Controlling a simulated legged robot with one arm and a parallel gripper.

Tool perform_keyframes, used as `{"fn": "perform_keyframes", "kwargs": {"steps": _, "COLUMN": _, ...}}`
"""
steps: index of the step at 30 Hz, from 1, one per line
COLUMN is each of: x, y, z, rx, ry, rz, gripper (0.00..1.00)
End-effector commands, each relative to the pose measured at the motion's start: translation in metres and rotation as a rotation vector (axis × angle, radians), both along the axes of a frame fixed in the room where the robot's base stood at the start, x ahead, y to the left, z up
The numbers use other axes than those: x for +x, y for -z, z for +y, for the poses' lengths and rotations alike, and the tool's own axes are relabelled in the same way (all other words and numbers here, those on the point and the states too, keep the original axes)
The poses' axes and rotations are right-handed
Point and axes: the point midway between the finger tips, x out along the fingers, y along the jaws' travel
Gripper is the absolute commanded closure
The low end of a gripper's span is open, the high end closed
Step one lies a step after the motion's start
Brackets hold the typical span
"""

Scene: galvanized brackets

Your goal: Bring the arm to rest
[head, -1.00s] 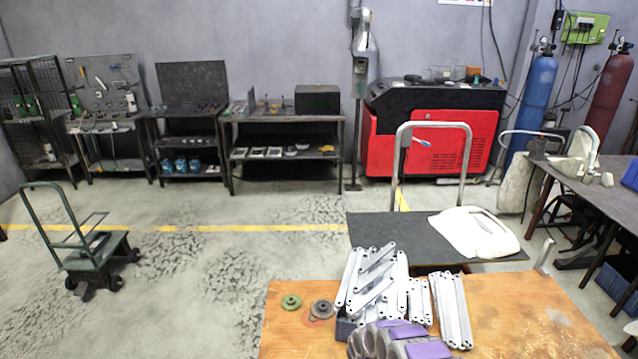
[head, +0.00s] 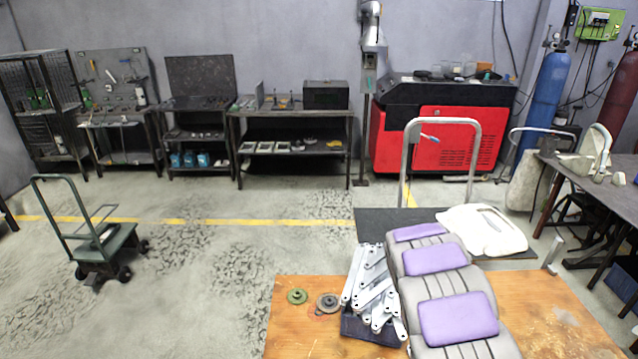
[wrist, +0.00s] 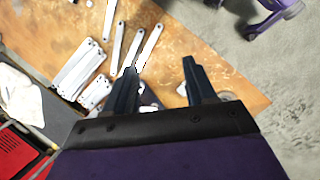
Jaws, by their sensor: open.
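My gripper (wrist: 160,66) shows in the wrist view, with its two dark fingers spread apart and nothing seen held between them. It is above the wooden table (wrist: 185,50). Silvery flat brackets (wrist: 80,72) lie on the table to the left of the fingers, some partly hidden behind the left finger. In the head view my grey arm with purple pads reaches over the right part of the table (head: 560,320); the gripper is not visible there. A pile of brackets (head: 368,285) lies in a dark bin (head: 357,328) left of the arm, which hides other brackets.
A green disc (head: 297,296) and a grey disc (head: 327,302) lie on the table's left part. A green trolley (head: 100,240) stands left on open floor.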

Motion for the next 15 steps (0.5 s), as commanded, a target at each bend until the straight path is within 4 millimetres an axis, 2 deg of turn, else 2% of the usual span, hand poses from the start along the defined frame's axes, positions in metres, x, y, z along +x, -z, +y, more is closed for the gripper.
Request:
{"fn": "perform_keyframes", "kwargs": {"steps": 1, "x": -0.007, "y": -0.021, "z": 0.001, "rx": -0.006, "ry": 0.037, "rz": -0.018, "gripper": 0.45}}
{"fn": "perform_keyframes", "kwargs": {"steps": 6, "x": -0.042, "y": -0.072, "z": 0.008, "rx": -0.01, "ry": 0.17, "rz": -0.048, "gripper": 0.45}}
{"fn": "perform_keyframes", "kwargs": {"steps": 15, "x": -0.115, "y": -0.144, "z": 0.034, "rx": 0.017, "ry": 0.385, "rz": -0.097, "gripper": 0.45}}
